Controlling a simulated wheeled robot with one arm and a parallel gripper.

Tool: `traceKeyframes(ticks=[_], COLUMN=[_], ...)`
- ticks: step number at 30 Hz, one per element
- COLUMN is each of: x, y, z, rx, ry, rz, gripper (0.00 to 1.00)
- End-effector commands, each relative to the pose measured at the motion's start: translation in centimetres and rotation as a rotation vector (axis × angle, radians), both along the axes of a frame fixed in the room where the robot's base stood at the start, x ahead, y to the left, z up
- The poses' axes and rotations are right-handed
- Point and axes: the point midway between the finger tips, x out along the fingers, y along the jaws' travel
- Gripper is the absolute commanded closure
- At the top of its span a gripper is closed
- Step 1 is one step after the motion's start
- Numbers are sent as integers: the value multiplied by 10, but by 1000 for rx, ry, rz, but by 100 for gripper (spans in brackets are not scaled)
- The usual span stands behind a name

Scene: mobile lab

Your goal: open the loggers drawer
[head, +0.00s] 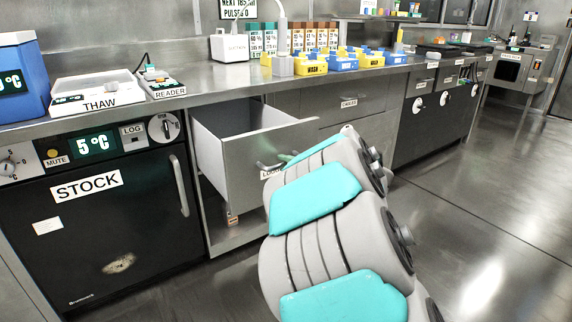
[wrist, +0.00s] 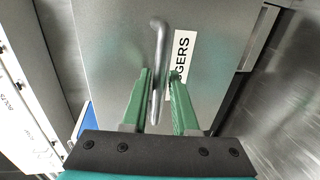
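The loggers drawer (head: 265,150) is pulled well out from under the counter in the head view, and its inside shows. Its label (wrist: 181,58) reads "GERS" in the wrist view, the rest being hidden. The bar handle (wrist: 158,45) stands out from the drawer front (wrist: 110,40). My gripper (wrist: 159,78) has its two green fingers on either side of the handle. The fingers are apart, with a gap showing at the right finger; the handle is close to the left one. In the head view my arm hides most of the gripper and part of the drawer front.
A black STOCK unit (head: 100,220) stands left of the drawer. A closed CABLES drawer (head: 345,101) is to the right. The counter (head: 205,82) above holds a THAW tray (head: 98,90), a reader and several yellow and blue bins. The floor (head: 480,200) at the right is clear.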

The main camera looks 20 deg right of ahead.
Motion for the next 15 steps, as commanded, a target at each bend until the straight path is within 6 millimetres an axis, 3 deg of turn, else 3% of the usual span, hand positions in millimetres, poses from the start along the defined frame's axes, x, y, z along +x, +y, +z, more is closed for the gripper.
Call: traceKeyframes(ticks=[5, 15], x=[0, -3], y=[0, -1], z=[1, 2], rx=[0, 0], ry=[-1, -2], rz=[0, -1], gripper=[53, 53])
